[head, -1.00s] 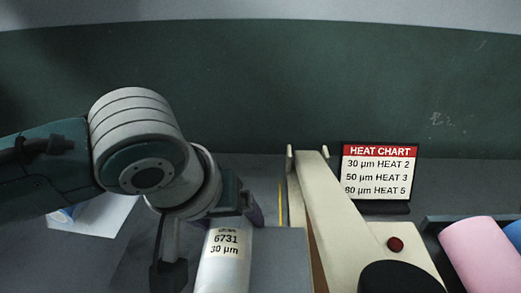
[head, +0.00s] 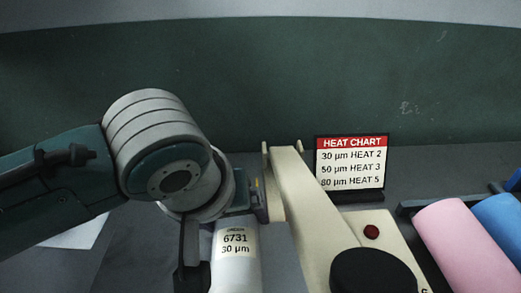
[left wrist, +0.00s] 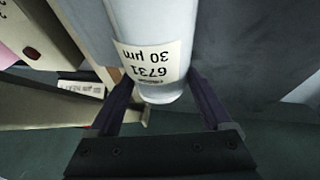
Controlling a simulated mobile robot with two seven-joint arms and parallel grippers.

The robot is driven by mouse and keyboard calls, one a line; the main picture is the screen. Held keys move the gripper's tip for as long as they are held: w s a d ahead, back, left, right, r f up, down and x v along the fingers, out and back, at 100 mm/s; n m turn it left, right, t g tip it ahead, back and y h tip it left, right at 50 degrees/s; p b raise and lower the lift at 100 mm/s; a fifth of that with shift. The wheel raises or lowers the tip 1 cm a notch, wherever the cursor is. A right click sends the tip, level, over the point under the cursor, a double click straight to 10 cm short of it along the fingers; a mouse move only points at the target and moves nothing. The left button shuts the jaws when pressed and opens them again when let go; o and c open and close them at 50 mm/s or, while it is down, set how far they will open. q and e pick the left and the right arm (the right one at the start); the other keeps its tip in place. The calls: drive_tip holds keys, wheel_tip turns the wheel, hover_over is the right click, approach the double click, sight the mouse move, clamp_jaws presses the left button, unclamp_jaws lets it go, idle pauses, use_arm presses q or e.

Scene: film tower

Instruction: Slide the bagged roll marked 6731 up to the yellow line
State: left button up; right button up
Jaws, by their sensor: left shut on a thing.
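The bagged roll marked 6731, 30 µm (head: 236,272) is a pale cylinder in clear wrap, lying lengthwise on the grey surface at bottom centre of the head view. My left gripper (head: 238,208) is shut on it near its far end. In the left wrist view the dark fingers (left wrist: 163,98) stand on either side of the roll (left wrist: 150,35), by its label. Of the yellow line only a small yellowish bit beside the gripper may show in the head view; the rest is hidden. My right gripper is not in view.
A cream sealer with a long arm (head: 305,205), red button (head: 371,232) and black knob stands close right of the roll. A heat chart sign (head: 351,165) stands behind it. Pink (head: 462,250) and blue (head: 502,222) rolls lie at right. A white sheet (head: 82,233) lies at left.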

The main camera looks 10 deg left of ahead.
use_arm(q)
drive_tip(key=shift+w, duration=0.15)
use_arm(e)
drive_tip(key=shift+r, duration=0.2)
use_arm(q)
drive_tip(key=o, duration=1.5)
